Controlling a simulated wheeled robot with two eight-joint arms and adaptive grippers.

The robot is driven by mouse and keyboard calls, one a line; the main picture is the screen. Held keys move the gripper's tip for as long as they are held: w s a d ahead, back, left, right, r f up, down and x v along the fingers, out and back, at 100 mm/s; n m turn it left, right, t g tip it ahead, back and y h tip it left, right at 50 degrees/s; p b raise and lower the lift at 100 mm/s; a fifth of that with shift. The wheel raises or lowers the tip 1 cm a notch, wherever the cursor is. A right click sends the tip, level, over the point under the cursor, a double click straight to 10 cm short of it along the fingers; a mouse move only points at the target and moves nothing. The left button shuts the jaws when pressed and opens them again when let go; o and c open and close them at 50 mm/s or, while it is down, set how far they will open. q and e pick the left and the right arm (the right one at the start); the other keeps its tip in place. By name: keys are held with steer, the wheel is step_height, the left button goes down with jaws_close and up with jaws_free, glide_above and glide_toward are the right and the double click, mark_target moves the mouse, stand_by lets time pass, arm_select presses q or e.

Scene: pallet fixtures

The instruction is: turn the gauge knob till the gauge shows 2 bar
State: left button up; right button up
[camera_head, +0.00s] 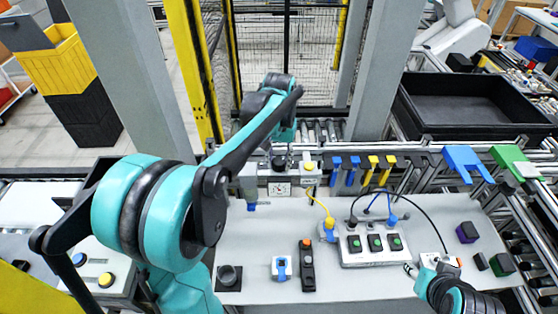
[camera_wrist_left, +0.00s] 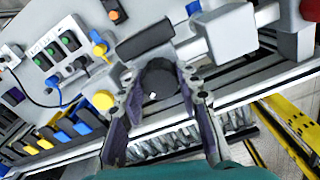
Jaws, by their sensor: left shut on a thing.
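The gauge (camera_head: 281,189) has a small white dial facing the front of the bench; its needle reading is too small to make out. The black round gauge knob (camera_wrist_left: 158,80) with a white mark shows in the left wrist view. My left gripper (camera_wrist_left: 165,87) has its fingers on either side of the knob and is shut on it. In the head view my left gripper (camera_head: 280,160) is just above the gauge and the knob is hidden behind it. My right gripper (camera_head: 414,272) is low at the right, over the bench; its jaws are unclear.
A yellow button (camera_head: 310,166) sits right beside the gauge. Blue hooks (camera_head: 351,170) and yellow hooks (camera_head: 371,170) hang along the rail. A socket box (camera_head: 375,246) with cables stands on the bench (camera_head: 340,285). A black tray (camera_head: 470,105) is at the back right.

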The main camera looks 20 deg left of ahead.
mark_target(279, 160)
arm_select(q)
steer(key=o, duration=1.2)
steer(key=shift+c, duration=0.2)
step_height(279, 160, up, 12)
